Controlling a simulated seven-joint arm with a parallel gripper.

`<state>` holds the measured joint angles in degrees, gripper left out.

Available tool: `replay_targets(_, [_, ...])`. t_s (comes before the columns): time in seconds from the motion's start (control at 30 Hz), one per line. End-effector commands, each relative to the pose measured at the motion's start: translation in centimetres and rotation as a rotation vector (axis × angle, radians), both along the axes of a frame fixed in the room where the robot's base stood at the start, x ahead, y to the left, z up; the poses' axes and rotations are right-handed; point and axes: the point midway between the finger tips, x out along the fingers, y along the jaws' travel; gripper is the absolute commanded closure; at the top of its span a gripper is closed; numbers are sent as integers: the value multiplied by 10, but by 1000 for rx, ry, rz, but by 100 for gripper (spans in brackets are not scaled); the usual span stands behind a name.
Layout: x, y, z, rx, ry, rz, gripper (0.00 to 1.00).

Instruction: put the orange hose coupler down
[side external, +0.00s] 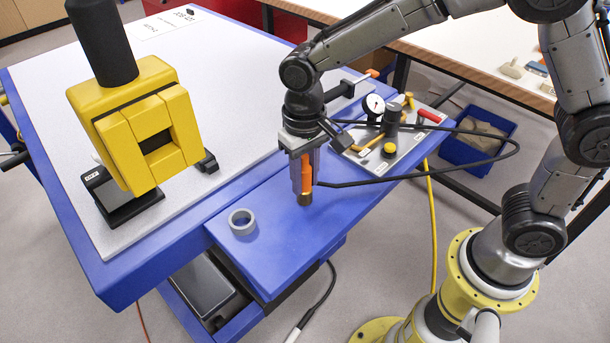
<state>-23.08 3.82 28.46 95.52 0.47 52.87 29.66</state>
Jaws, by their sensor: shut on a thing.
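The orange hose coupler (306,176) is between the fingers of my gripper (302,178), near the middle of the side external view. It hangs upright, with a brass-coloured tip (305,199) pointing down. My gripper is shut on it and points down over the blue side shelf (290,240). The gripper's fingers hide part of the coupler. I cannot tell whether the tip touches the shelf or hangs above it.
A grey ring (242,222) lies on the shelf, left of the coupler. A metal plate with a gauge (373,105) and fittings sits behind and right. A black hose (450,172) loops right. A yellow box-like device (140,125) stands left. The shelf's front is clear.

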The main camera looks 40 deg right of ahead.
Motion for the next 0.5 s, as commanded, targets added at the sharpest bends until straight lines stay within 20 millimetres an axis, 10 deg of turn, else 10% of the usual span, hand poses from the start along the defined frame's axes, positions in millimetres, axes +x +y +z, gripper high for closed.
replay_targets(0.13, [0,0,-3,0,-1,0,100])
replay_targets(0.17, [0,0,-3,0,0,0,65])
replay_targets(0.3, [0,0,-3,0,0,0,40])
replay_targets(0.5, [0,0,-3,0,0,0,37])
